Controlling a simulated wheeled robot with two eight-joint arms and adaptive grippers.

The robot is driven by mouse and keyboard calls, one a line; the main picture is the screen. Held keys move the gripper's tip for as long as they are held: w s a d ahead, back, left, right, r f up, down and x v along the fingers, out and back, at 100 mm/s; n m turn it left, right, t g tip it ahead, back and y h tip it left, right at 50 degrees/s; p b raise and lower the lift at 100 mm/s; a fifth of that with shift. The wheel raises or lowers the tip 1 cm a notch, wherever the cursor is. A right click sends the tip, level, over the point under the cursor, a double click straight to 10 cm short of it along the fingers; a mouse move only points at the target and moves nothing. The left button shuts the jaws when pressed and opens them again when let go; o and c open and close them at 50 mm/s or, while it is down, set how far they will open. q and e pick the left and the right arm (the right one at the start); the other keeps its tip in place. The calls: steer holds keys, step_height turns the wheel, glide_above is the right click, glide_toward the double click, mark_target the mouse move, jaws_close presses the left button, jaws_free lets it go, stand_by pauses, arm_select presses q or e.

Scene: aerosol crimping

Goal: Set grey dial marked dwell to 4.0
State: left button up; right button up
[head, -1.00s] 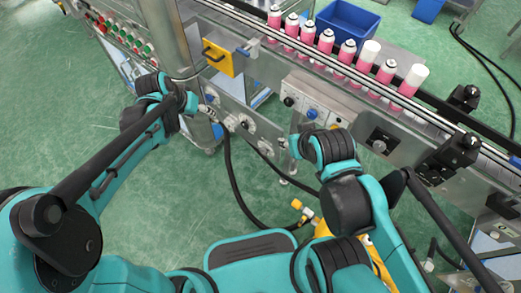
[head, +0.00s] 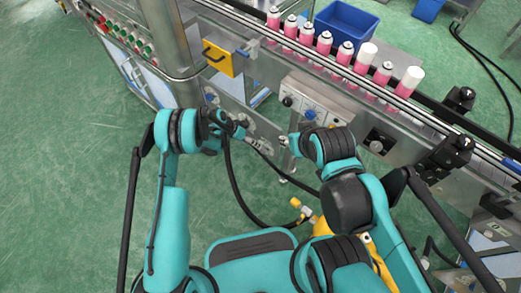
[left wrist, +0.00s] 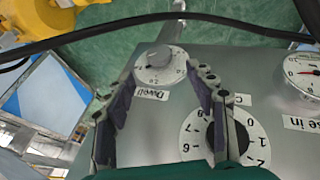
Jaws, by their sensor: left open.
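The dwell dial (left wrist: 158,62) shows in the left wrist view as a white round scale with a grey knob. Its label (left wrist: 151,95) reads "Dwell" upside down. My left gripper (left wrist: 166,78) is open, with one finger on each side of the label and its tips near the dial's lower edge. The knob is not clasped.
A black-knobbed dial (left wrist: 222,135) sits beside the dwell dial, partly behind a finger. A red-needle gauge (left wrist: 308,72) is at the right. A black hose (left wrist: 110,32) crosses above. Pink cans (head: 305,36) line the conveyor.

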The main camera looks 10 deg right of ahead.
mark_target(262, 151)
arm_select(q)
steer(key=b+x, duration=0.3)
steer(key=x, duration=0.5)
steer(key=shift+s+f, duration=0.15)
steer(key=shift+f, duration=0.15)
steer(key=c, duration=1.2)
